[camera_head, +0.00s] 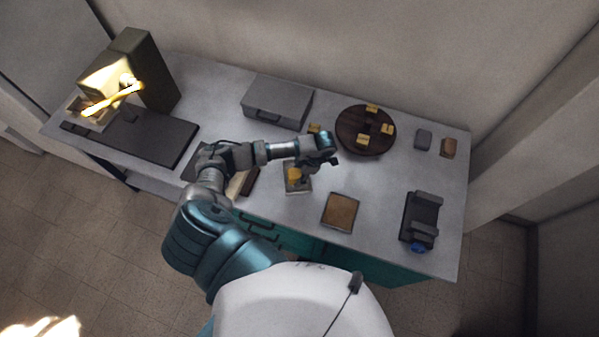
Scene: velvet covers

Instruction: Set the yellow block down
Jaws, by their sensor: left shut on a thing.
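My left gripper (299,167) reaches over the table from the left and points down. It is shut on a yellow block (293,178), which shows just below the fingers. The block is over a small pale square plate (304,189). I cannot tell from this view whether the block touches the plate. The fingers are small here and partly hidden by the wrist. My right gripper is not in view.
A round brown board (349,140) carries several yellow pieces. A grey box (277,102), a brown square tray (340,212), a dark device (419,221) and two small blocks (424,139) stand around. A lit machine (137,75) is at far left. Bare tabletop (385,185) lies right of centre.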

